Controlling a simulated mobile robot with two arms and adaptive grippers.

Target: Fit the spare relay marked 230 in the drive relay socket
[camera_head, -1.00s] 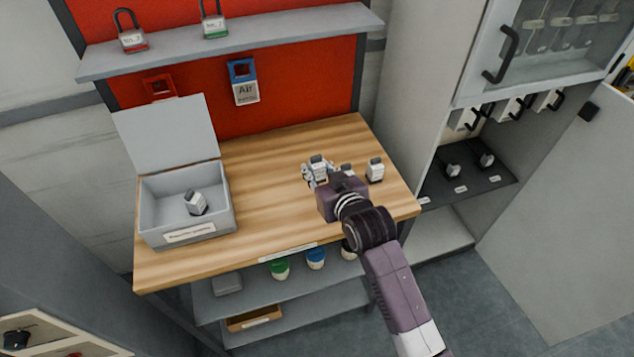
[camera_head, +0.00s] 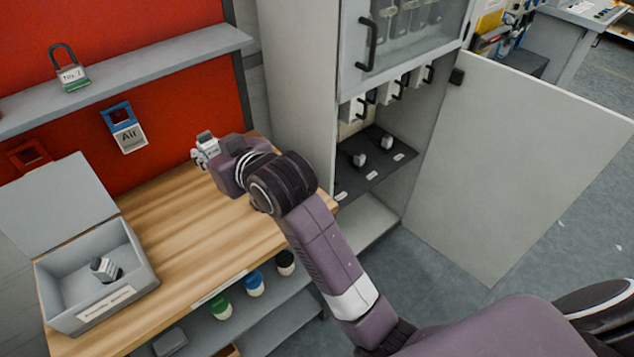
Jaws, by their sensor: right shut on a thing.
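My right gripper (camera_head: 203,154) is shut on a small pale relay (camera_head: 206,142) above the back of the wooden bench (camera_head: 190,222). The relay's marking is too small to read. An open cabinet (camera_head: 293,90) stands to the right, with a dark panel (camera_head: 371,178) inside it. Two small pale relays, one at the left (camera_head: 359,159) and one at the right (camera_head: 387,142), sit on the panel with white labels in front. I cannot read which is the drive socket. Another relay (camera_head: 104,268) lies in the open grey box (camera_head: 62,307). My left gripper is not in view.
The cabinet door (camera_head: 520,160) stands open to the right. Black handles (camera_head: 367,45) stick out above the panel. A shelf (camera_head: 120,82) with a padlock (camera_head: 68,70) runs above the bench. Floor is clear between bench and door.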

